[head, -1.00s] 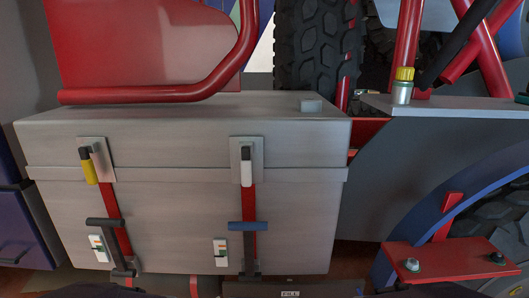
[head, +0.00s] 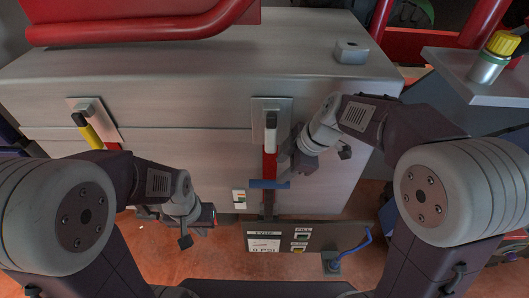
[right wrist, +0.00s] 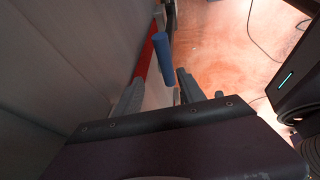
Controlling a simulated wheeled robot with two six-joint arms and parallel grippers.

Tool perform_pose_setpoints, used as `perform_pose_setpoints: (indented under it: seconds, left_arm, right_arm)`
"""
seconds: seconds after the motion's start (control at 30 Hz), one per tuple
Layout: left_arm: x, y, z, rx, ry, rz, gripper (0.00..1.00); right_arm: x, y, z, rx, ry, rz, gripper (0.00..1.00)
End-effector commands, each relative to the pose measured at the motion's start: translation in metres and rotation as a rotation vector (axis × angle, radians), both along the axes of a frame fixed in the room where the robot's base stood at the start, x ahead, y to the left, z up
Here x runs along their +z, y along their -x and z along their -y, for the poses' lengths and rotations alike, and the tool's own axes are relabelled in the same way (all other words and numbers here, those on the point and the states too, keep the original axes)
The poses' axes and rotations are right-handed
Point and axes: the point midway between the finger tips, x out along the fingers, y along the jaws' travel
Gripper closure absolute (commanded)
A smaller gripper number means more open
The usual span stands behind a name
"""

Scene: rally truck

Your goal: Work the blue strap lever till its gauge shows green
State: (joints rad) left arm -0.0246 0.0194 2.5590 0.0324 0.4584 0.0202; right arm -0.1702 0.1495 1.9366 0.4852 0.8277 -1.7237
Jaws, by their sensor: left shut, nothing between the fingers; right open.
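The blue strap lever (head: 262,184) has a blue crossbar handle in front of a red strap on the metal box. Its small gauge (head: 239,199), just left of it, has white, green and red marks; its reading is too small to tell. My right gripper (head: 288,165) is open beside the handle's right end. In the right wrist view the blue handle (right wrist: 163,58) stands just beyond the open fingers (right wrist: 158,93), not gripped. My left gripper (head: 208,218) is shut and empty, low and left of the gauge. My left arm hides the lower part of the other strap.
The grey metal box (head: 190,65) fills the middle. A yellow-tipped latch (head: 86,128) is on its left and a white-tipped one (head: 270,122) above the blue lever.

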Motion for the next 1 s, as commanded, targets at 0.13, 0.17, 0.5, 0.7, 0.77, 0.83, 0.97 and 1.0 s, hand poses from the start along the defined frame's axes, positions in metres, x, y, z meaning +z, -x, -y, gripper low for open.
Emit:
perform_pose_setpoints:
  seconds: [0.13,0.17,0.5,0.7,0.77,0.83,0.97,1.0]
  left_arm:
    - [0.012,0.001,0.000,0.000,0.000,-0.001,1.00]
    - [0.012,0.001,0.000,0.000,0.000,-0.001,1.00]
    - [0.028,0.000,0.000,0.000,0.000,-0.001,1.00]
    - [0.035,0.000,0.000,0.000,0.000,-0.001,1.00]
    - [0.036,0.000,0.000,0.000,0.000,-0.001,1.00]
    - [0.036,0.000,0.000,0.000,0.000,-0.001,1.00]
    - [0.036,0.000,0.000,0.000,0.000,-0.001,1.00]
    - [0.036,0.000,0.000,0.000,0.000,-0.001,1.00]
  right_arm:
    - [0.009,0.003,-0.004,0.013,0.003,-0.008,0.53]
    - [0.009,0.003,-0.004,0.013,0.003,-0.008,0.53]
    - [-0.032,-0.004,-0.022,0.014,0.006,-0.015,0.53]
    - [-0.064,-0.011,-0.035,0.013,0.004,-0.011,0.53]
    - [-0.070,-0.012,-0.037,0.013,0.004,-0.011,0.53]
    - [-0.074,-0.013,-0.038,0.012,0.005,-0.008,0.53]
    - [-0.076,-0.014,-0.038,0.011,0.004,-0.007,0.53]
    - [-0.076,-0.014,-0.038,0.011,0.003,-0.007,0.53]
